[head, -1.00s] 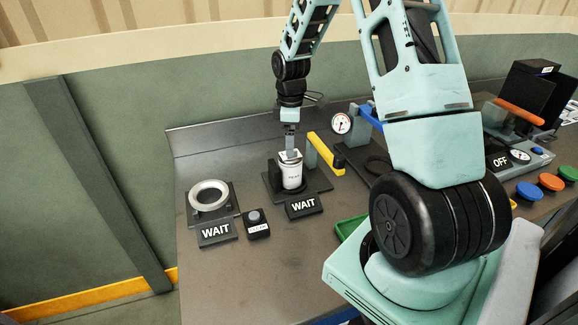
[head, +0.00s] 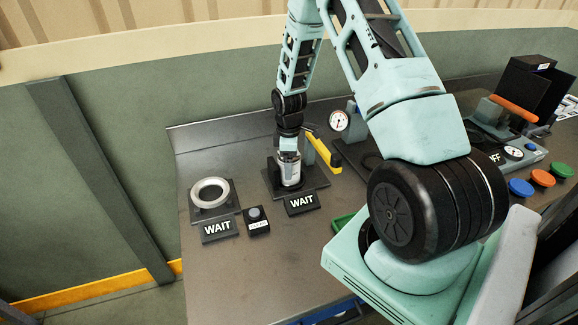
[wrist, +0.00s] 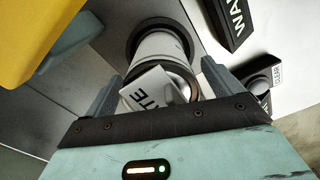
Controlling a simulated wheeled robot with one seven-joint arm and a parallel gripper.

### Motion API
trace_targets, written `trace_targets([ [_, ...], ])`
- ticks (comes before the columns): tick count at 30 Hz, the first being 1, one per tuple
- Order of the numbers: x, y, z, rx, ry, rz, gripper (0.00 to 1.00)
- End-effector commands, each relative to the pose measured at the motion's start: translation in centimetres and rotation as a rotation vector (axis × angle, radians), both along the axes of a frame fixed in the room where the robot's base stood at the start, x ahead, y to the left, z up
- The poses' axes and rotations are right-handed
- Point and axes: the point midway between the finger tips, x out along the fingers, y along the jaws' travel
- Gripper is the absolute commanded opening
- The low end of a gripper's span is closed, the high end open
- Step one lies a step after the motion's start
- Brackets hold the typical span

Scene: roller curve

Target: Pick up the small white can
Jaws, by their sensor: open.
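The small white can (head: 289,174) stands upright on a dark base plate with a black ring, behind a WAIT sign. My gripper (head: 288,156) points down over the can's top. In the wrist view, the can (wrist: 160,50) lies between the two grey fingers of my gripper (wrist: 158,95), which are open on either side of it. A small white tag with dark letters (wrist: 146,88) shows in front of the can's top. Whether the fingers touch the can cannot be told.
A yellow lever (head: 322,150) stands close to the right of the can. A metal ring on a plate (head: 210,192) and a small button box (head: 256,221) are to the left. A gauge (head: 339,121) stands behind right.

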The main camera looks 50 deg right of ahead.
Motion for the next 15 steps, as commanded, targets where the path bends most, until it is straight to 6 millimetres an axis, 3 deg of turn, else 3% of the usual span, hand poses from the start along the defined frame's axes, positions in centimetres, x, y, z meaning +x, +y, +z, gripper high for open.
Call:
trace_targets([
  [2, 0.01, -0.01, 0.00, 0.000, 0.000, 0.000, 0.91],
  [9, 0.00, 0.00, 0.01, 0.000, 0.000, 0.000, 0.30],
  [15, 0.03, -0.01, 0.08, -0.001, -0.001, 0.000, 0.30],
])
